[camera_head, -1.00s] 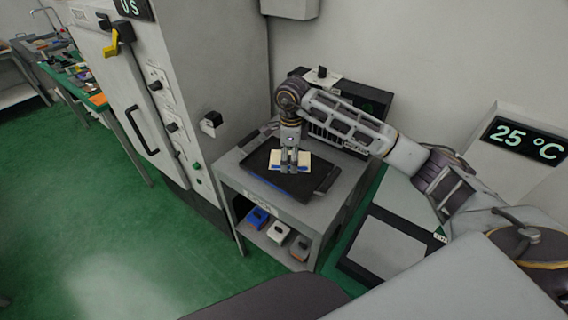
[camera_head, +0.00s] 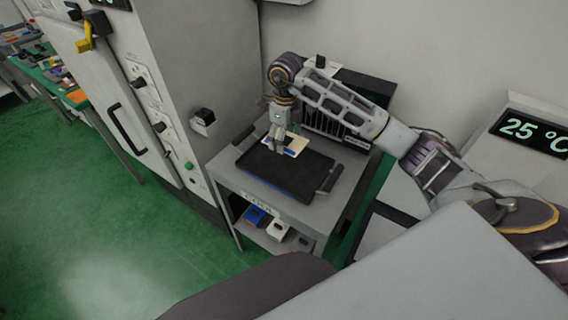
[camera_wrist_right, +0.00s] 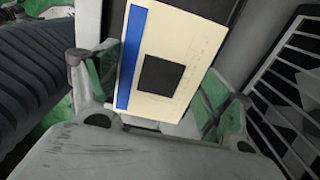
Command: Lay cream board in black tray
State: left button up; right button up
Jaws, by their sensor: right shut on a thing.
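The cream board (camera_head: 296,145) has a blue stripe along one edge and a dark square on its face; it fills the middle of the right wrist view (camera_wrist_right: 185,50). My right gripper (camera_head: 276,150) is shut on the board and holds it over the far part of the black tray (camera_head: 283,176). I cannot tell whether the board touches the tray. The tray lies on a grey cart, with raised handles at two ends, and its visible floor is empty. My left gripper is not in view.
The grey cart (camera_head: 318,207) has a lower shelf with a blue bin (camera_head: 254,215) and a white bin (camera_head: 278,229). A tall grey cabinet (camera_head: 165,90) stands close at left. A black vented box (camera_head: 345,125) stands behind the tray.

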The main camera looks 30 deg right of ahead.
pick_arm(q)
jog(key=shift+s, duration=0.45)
pick_arm(e)
send_over(285, 165)
notch_tip(285, 165, down, 5)
jog(key=shift+f+p, duration=0.15)
jog(key=shift+p, duration=0.2)
jog(key=shift+w+d+f, duration=0.1)
jog(key=shift+f, duration=0.35)
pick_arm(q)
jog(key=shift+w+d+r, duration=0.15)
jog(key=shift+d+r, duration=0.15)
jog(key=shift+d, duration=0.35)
pick_arm(e)
jog(key=shift+f, duration=1.8)
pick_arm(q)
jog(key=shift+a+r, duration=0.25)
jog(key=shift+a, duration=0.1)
pick_arm(e)
jog(key=shift+f, duration=0.1)
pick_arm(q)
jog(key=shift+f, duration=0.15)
pick_arm(e)
jog(key=shift+f, duration=0.15)
